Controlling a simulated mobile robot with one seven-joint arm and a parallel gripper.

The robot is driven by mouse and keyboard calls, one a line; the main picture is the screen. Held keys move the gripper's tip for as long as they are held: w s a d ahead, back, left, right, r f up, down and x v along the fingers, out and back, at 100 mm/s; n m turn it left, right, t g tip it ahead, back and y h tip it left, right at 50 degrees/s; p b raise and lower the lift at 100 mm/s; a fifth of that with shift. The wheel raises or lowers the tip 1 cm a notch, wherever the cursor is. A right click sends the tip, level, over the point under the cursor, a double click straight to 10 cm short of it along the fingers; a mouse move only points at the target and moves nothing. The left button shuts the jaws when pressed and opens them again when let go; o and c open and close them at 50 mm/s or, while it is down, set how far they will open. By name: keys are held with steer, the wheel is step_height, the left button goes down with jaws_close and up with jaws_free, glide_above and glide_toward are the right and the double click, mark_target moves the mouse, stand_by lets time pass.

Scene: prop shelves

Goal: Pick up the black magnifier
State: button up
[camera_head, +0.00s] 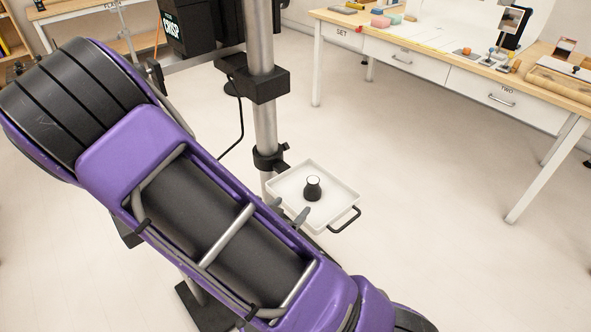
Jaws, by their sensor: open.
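The black magnifier (312,192), a small dark flared piece with a pale round top, stands upright on a white square tray (340,187) near the middle of the view. The tray has a raised rim and a black handle at its right front corner. My gripper (289,211) is mostly hidden behind my purple arm. Its two grey fingertips show apart at the tray's near left edge, just short of the magnifier. They are open with nothing seen between them.
A grey metal post (262,125) with black clamps stands right behind the tray. A wooden-topped table (440,62) with drawers and small items stands at the back right. A black box (187,27) is at the upper left. Pale floor is clear to the right.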

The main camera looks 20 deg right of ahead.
mark_target(312, 191)
steer(key=x, duration=0.4)
steer(key=b+x, duration=0.1)
steer(key=x, duration=0.3)
steer(key=b+x, duration=0.1)
steer(key=x, duration=0.3)
steer(key=shift+s+d+r, duration=0.1)
steer(key=shift+s+d, duration=0.25)
steer(key=shift+d, duration=0.05)
steer(key=x, duration=0.5)
steer(key=shift+w+d+r+b, duration=0.2)
steer(key=shift+w+b, duration=0.15)
steer(key=shift+w, duration=0.05)
jaws_close()
